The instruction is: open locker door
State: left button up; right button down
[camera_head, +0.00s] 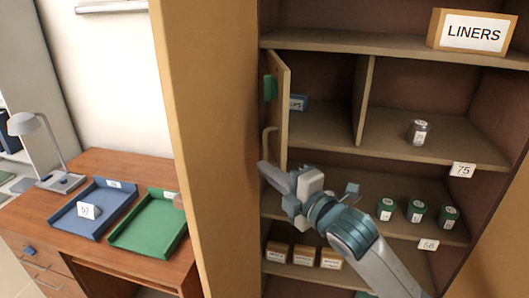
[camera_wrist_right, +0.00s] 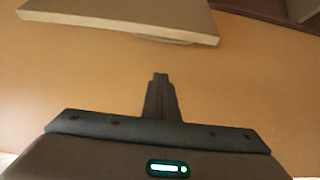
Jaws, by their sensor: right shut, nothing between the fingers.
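The locker door (camera_head: 281,105) is a small wooden door on the left side of an upper shelf compartment, swung out toward me and seen nearly edge-on. Its pale handle (camera_head: 268,143) sits low on the door, and a green patch shows above it. My right gripper (camera_head: 264,167) is shut and empty, just below the handle, by the cabinet's left side panel. In the right wrist view the shut fingers (camera_wrist_right: 160,82) point at a plain wooden surface, with a wooden panel edge (camera_wrist_right: 130,20) above them, apart from the fingers. My left gripper is not in view.
The open cabinet holds a grey jar (camera_head: 418,132), several green jars (camera_head: 416,211) and small boxes (camera_head: 303,256) on its shelves. A LINERS box (camera_head: 470,32) stands on top right. A desk with a blue tray (camera_head: 70,222) and green tray (camera_head: 122,240) is at left.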

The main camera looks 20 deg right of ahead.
aim_at(264, 154)
jog(key=p+x, duration=0.1)
jog(key=x, duration=0.2)
jog(key=p+x, duration=0.2)
jog(key=x, duration=0.2)
jog(key=shift+w+r, duration=0.2)
jog(key=d+p, duration=0.1)
jog(key=d, duration=0.1)
jog(key=d+p, duration=0.1)
jog(key=shift+w+d+f+p, duration=0.15)
jog(key=shift+d+f+p, duration=0.05)
jog(key=shift+d+p, duration=0.2)
jog(key=shift+w+a, duration=0.1)
